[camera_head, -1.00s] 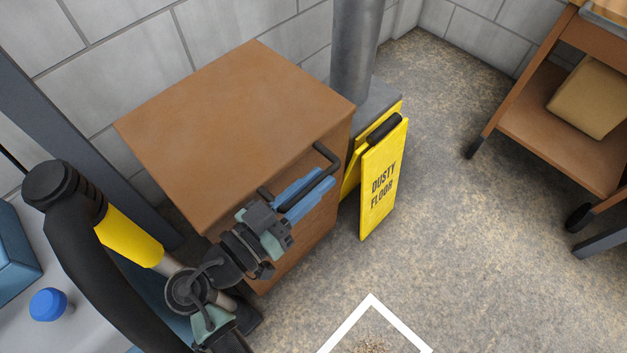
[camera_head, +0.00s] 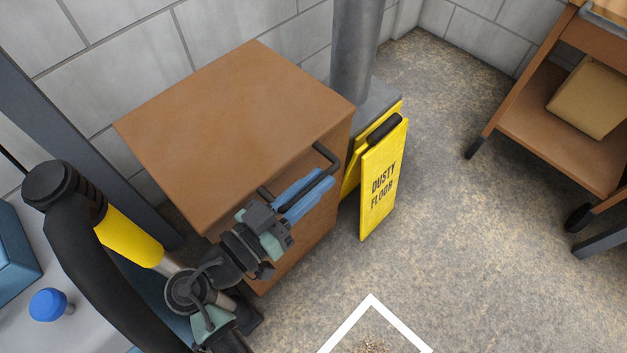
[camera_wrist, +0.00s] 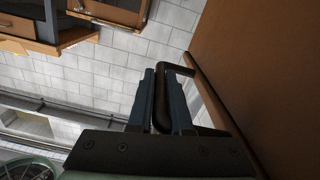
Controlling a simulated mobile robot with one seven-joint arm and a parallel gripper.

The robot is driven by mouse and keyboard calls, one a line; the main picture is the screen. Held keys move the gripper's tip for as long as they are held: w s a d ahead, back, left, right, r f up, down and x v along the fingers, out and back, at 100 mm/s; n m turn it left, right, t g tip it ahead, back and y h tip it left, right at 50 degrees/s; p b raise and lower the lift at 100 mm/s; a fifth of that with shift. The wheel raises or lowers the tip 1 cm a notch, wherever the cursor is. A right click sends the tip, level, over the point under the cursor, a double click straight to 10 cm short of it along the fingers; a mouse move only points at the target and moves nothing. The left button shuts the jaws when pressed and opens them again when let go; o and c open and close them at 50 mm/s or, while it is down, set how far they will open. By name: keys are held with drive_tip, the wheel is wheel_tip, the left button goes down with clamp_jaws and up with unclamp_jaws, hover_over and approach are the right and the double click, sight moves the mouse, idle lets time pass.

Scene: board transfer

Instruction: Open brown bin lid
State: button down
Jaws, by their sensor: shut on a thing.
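The brown bin (camera_head: 235,115) is a box with a flat brown top, standing against the block wall in the head view. A dark bar handle (camera_head: 327,158) runs along the upper part of its front side. My gripper (camera_head: 305,193) has blue fingers and is shut on the handle. In the wrist view the two fingers (camera_wrist: 161,95) lie on either side of the dark handle (camera_wrist: 178,69), with the brown front (camera_wrist: 270,70) close on the right. The lid looks closed. The gripper and arm hide part of the bin's front.
A yellow "DUSTY FLOOR" sign (camera_head: 384,183) stands just right of the bin, by a grey column (camera_head: 353,50). A brown cart (camera_head: 530,130) with a box is at the right. A white floor frame (camera_head: 372,297) surrounds debris. The middle floor is clear.

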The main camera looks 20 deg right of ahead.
idle(0.5)
wheel_tip(320, 180, up, 9)
drive_tip(key=w+n+p, duration=0.1)
drive_tip(key=p, duration=0.6)
drive_tip(key=shift+w+a+r+n, duration=0.15)
drive_tip(key=shift+a+r+n, duration=0.05)
drive_tip(key=shift+a+n, duration=0.1)
drive_tip(key=c, duration=0.8)
unclamp_jaws()
drive_tip(key=shift+d, duration=0.1)
drive_tip(key=shift+c, duration=0.2)
drive_tip(key=p+v, duration=0.1)
drive_tip(key=v, duration=0.6)
drive_tip(key=shift+a+p, duration=0.3)
drive_tip(key=shift+p, duration=0.1)
